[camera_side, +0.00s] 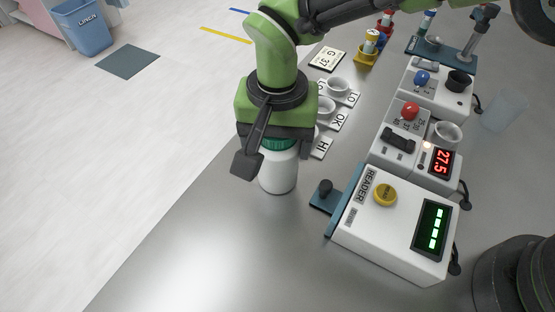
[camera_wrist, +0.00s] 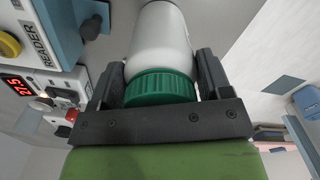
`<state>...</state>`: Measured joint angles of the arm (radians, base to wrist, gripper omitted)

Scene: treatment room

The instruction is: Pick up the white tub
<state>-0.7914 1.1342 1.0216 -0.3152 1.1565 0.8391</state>
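The white tub (camera_side: 278,172) with a green screw lid stands upright on the grey table near its left edge. In the wrist view the tub (camera_wrist: 160,35) lies straight between my fingers, its green lid (camera_wrist: 160,88) closest to the palm.
Right of the tub are a blue bracket with a dark knob (camera_side: 325,188) and a white READER box (camera_side: 390,255). Behind stand cards marked LO, OK and HI (camera_side: 320,148), white cups and more devices. The table is clear in front of the tub.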

